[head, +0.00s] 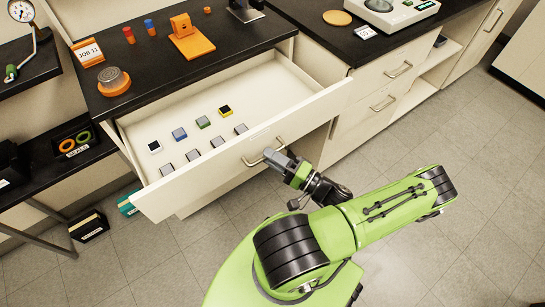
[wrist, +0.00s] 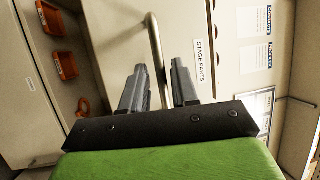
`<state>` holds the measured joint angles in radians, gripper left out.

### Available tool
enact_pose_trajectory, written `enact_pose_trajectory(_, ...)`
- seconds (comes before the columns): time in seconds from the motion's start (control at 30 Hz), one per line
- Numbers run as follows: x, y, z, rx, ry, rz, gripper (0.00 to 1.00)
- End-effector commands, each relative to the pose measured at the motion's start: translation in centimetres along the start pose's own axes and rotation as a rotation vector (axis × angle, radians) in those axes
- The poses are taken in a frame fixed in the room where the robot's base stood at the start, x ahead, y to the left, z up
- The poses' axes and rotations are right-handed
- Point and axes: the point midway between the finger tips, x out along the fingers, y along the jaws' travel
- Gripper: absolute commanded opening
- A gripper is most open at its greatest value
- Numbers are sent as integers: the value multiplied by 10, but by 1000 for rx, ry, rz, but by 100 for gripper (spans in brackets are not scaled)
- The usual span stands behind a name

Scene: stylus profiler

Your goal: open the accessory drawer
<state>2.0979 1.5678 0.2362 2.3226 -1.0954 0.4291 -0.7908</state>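The cream drawer (head: 262,143) under the black counter is pulled far out, showing several small blocks inside. Its metal bar handle (head: 266,157) is on the front panel. The handle also shows in the wrist view (wrist: 154,45), beside a label (wrist: 200,62) reading "STAGE PARTS". My gripper (head: 277,157) is at the handle in the head view. A gap shows between the bar and the right finger. Contact with the left finger cannot be told.
The counter (head: 240,40) above holds an orange stand (head: 192,40), a round dial piece (head: 114,80) and small pegs. Closed drawers (head: 385,88) stand to the right. A dark side table (head: 70,165) stands at the left. The grey floor (head: 440,240) around my arm is clear.

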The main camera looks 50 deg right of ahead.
Motion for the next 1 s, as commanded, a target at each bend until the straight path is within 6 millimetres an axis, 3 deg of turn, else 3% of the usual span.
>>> enact_pose_trajectory(0.43,0,-1,0,0,0,-2,36)
enact_pose_trajectory(0.53,-9,-1,-1,-1,3,-1,36)
enact_pose_trajectory(1.0,-132,1,0,-4,4,2,36)
